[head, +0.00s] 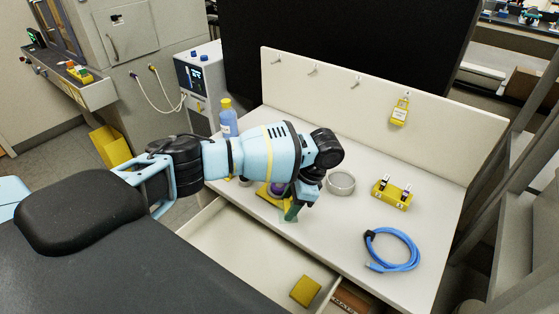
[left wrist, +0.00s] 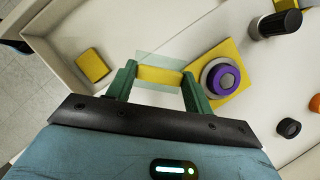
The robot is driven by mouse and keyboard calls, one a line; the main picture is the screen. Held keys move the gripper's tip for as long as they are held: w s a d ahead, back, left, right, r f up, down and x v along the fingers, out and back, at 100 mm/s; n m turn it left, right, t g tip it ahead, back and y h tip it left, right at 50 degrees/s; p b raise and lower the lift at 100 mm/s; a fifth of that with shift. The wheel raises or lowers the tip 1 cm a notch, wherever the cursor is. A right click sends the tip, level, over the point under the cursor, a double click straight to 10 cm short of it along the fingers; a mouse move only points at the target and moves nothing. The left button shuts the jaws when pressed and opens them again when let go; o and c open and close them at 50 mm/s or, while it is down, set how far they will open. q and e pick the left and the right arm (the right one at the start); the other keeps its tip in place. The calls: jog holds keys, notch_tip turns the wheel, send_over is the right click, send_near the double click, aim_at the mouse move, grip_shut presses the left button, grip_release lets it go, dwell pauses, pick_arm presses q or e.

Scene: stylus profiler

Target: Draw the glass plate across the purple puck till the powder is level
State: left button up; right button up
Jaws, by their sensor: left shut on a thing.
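The purple puck (left wrist: 235,74) sits in a pale round holder on a yellow base (left wrist: 216,47) in the left wrist view. In the head view the puck (head: 277,188) is partly hidden behind my left gripper. My left gripper (left wrist: 158,70) is shut on the yellow grip of the clear glass plate (left wrist: 150,57). The plate lies to the left of the puck in the left wrist view, with one green finger close beside the holder. In the head view my left gripper (head: 291,210) is low near the bench's front edge. My right gripper is not in view.
A round clear dish (head: 341,182), a yellow block with two upright pieces (head: 391,196) and a coiled blue cable (head: 413,258) stand to the right on the bench. An open drawer below holds a yellow block (head: 305,290). A blue bottle (head: 228,122) stands at the left.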

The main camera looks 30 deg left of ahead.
aim_at(277, 181)
pick_arm(q)
jog(key=w+a+r+m+t, duration=0.1)
jog(key=w+a+m, duration=0.1)
jog(key=m, duration=0.2)
jog(key=w+a+r+m+t, duration=0.1)
jog(key=w+a+m+t, duration=0.1)
jog(key=w+a+m, duration=0.1)
jog(key=w+a+r+m+t, duration=0.2)
jog(key=m, duration=0.4)
jog(key=shift+w+a+r+p, duration=0.1)
jog(key=shift+w+a+p, duration=0.15)
jog(key=shift+p, duration=0.15)
jog(key=shift+w+a+r+m, duration=0.25)
jog(key=shift+w+a+m, duration=0.1)
jog(key=shift+m, duration=0.55)
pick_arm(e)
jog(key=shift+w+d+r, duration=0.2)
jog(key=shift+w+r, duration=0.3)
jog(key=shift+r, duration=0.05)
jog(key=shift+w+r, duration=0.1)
